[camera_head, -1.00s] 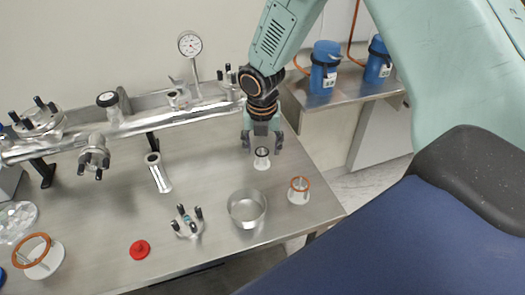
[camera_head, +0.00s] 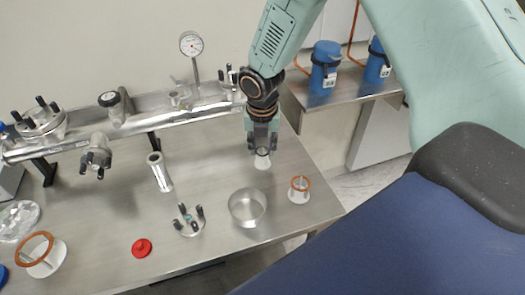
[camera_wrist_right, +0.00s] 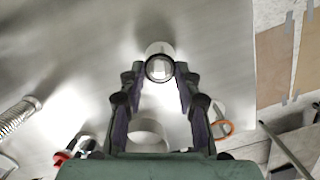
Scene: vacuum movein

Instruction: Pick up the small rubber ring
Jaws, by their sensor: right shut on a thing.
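The small dark rubber ring (camera_wrist_right: 159,68) sits at the top of a small white stand (camera_head: 262,163) on the steel table. My right gripper (camera_head: 262,148) reaches down from above and is shut on the ring. In the right wrist view its fingertips (camera_wrist_right: 160,72) meet the ring from both sides. In the head view the fingers largely hide the ring. I cannot tell whether the ring has left the stand. My left gripper is not in view.
A round metal bowl (camera_head: 247,207) and a stand with an orange ring (camera_head: 299,189) are close in front. A clamp (camera_head: 188,220), a red cap (camera_head: 141,248) and a larger orange-ringed stand (camera_head: 40,255) lie to the left. A steel manifold pipe (camera_head: 190,113) runs behind.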

